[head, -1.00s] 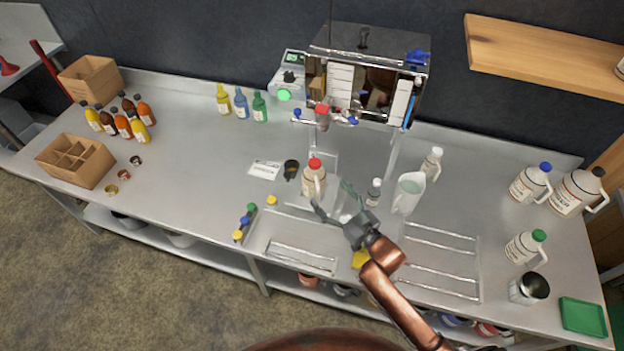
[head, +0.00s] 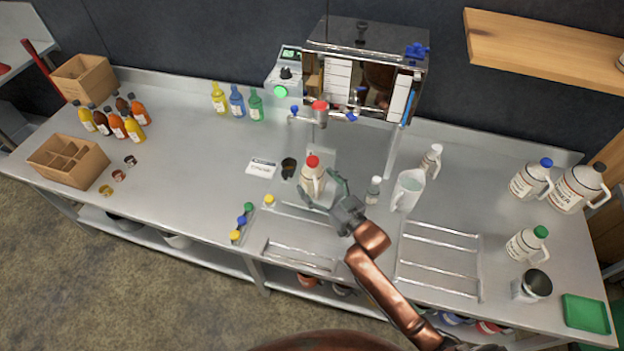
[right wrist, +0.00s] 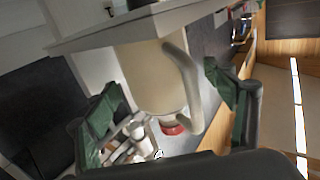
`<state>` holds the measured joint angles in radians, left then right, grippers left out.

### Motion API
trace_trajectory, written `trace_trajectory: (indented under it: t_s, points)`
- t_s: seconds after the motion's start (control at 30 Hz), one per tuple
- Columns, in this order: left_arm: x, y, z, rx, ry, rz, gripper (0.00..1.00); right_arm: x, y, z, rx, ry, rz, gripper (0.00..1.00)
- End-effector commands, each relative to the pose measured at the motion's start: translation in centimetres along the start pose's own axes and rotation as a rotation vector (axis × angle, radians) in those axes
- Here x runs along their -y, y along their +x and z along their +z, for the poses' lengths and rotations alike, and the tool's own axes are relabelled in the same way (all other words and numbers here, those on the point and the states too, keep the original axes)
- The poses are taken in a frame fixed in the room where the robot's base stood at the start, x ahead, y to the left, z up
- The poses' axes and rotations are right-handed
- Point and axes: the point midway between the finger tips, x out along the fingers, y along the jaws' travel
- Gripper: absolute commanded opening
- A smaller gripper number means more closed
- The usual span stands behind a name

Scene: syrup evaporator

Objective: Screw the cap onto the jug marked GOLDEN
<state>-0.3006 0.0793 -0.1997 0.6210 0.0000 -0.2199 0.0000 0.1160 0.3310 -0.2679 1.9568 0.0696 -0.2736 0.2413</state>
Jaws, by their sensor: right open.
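A cream jug (head: 311,182) with a red cap (head: 313,161) on its top stands upright at the middle of the bench. Its label is too small to read, so I cannot tell whether it says GOLDEN. My right gripper (head: 335,197) is open beside the jug, on its front right. In the right wrist view the picture is turned over: the jug (right wrist: 150,78) shows between the spread fingers of my right gripper (right wrist: 167,105), with its handle to the right and the red cap (right wrist: 172,129) low. I cannot tell whether a finger touches it. My left gripper is out of view.
The evaporator (head: 365,75) stands behind.

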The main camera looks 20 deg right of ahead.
Motion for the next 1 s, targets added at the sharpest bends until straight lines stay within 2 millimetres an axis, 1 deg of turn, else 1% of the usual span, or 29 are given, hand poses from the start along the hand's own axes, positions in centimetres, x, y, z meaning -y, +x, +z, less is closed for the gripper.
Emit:
trace_trajectory:
  t_s: [0.03, 0.17, 0.53, 1.0]
  points:
    - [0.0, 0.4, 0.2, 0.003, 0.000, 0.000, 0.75, 0.0, 0.8, 0.3, 0.000, 0.001, 0.001, 0.77]
    - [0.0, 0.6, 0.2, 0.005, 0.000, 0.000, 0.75, -0.1, 1.8, 0.2, 0.001, 0.001, 0.002, 0.77]
    - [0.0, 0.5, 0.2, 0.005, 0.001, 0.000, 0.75, 0.0, 2.0, 0.1, 0.000, 0.001, 0.002, 0.77]
    - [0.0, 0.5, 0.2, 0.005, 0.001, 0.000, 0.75, -0.1, 1.9, 0.1, 0.000, 0.001, 0.002, 0.45]
